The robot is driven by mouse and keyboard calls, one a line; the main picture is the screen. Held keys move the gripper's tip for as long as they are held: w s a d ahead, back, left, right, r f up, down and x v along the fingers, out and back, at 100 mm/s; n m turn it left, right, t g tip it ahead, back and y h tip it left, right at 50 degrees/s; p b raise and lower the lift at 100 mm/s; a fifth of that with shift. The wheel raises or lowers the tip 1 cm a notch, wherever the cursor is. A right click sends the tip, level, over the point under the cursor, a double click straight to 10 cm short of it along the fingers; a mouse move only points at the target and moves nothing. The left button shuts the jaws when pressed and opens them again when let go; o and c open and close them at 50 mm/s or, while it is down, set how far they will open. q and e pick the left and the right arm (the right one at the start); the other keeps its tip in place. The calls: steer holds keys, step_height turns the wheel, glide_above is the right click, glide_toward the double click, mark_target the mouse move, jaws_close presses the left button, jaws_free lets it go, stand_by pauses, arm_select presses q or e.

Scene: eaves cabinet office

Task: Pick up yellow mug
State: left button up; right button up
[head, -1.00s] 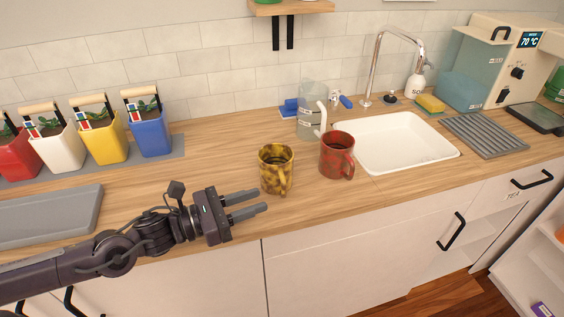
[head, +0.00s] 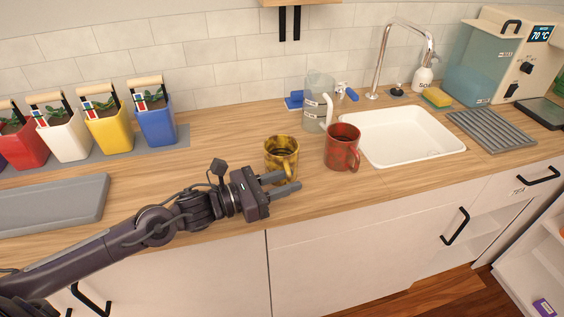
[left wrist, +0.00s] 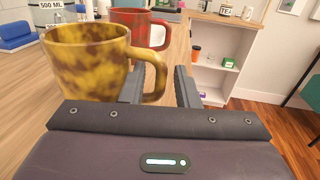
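The mottled yellow-brown mug (head: 284,155) stands upright on the wooden counter near its front edge. My left gripper (head: 283,183) is open at the near side of the mug, its fingers pointing right. In the left wrist view the yellow mug (left wrist: 85,62) fills the left side, and its handle lies close to the left finger. The left wrist view shows the gripper (left wrist: 160,88) with its two fingers apart and nothing clearly held between them. Whether the left finger touches the handle, I cannot tell. My right gripper is not in view.
A red mug (head: 342,148) stands just right of the yellow one. A clear pitcher (head: 317,105) is behind, and a white sink (head: 410,137) lies to the right. Coloured planters (head: 108,128) and a grey tray (head: 50,204) are on the left. Bare counter lies left of the mug.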

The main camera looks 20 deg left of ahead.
arm_select(q)
steer(key=shift+w+d, duration=0.3)
steer(key=shift+d, duration=0.1)
steer(key=shift+c, duration=0.2)
jaws_close()
steer(key=shift+r, duration=0.15)
